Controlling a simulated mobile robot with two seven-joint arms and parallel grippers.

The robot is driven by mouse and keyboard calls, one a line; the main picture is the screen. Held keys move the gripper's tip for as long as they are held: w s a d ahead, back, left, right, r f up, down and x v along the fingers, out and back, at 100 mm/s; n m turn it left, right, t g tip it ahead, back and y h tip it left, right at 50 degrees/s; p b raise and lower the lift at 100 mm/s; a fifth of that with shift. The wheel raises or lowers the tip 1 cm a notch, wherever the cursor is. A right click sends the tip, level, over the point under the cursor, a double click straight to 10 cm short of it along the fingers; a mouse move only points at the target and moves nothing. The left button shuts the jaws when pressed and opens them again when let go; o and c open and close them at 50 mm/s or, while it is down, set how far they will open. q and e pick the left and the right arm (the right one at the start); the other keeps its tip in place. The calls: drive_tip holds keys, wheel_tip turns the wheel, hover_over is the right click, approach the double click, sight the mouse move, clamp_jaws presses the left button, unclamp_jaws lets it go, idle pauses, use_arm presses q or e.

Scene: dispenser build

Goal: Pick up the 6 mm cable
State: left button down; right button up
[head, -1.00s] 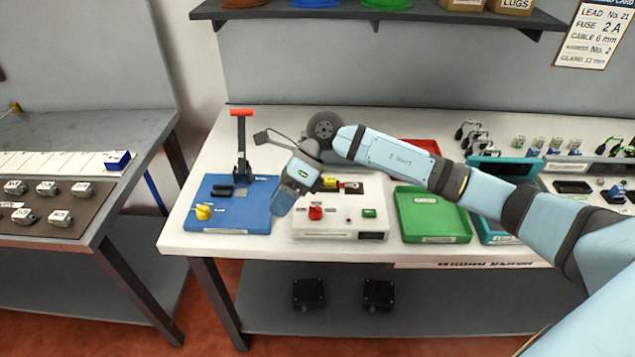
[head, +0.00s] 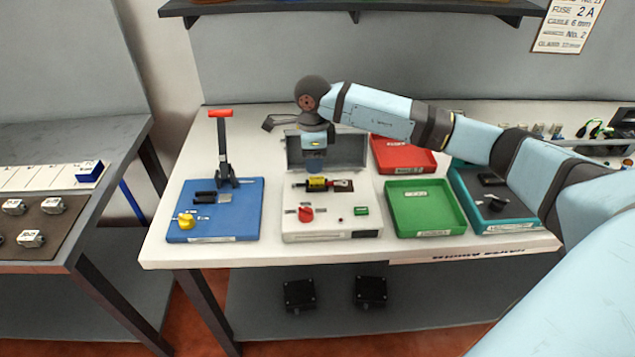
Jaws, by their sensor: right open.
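My right gripper (head: 314,158) points down in front of the raised grey lid at the back of the white tester unit (head: 350,222). It is open, and I see nothing held in it. Dark and green cable ends (head: 601,129) stand in a row at the back right of the table, partly cut off by the frame and my arm. I cannot tell which one is the 6 mm cable. My left gripper is out of view.
A blue press fixture (head: 212,215) with a red-handled lever stands left. Green (head: 425,205), red (head: 402,155) and teal (head: 497,222) trays lie right of the tester. A card (head: 570,22) on the wall reads "CABLE 6 mm".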

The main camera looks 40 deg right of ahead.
sight(313, 178)
drive_tip(key=shift+s+a+f+p, duration=0.1)
drive_tip(key=shift+f+p, duration=0.15)
drive_tip(key=shift+f, duration=1.1)
drive_tip(key=shift+s+a+f+p, duration=0.1)
drive_tip(key=shift+f+p, duration=0.1)
drive_tip(key=shift+f, duration=1.15)
clamp_jaws()
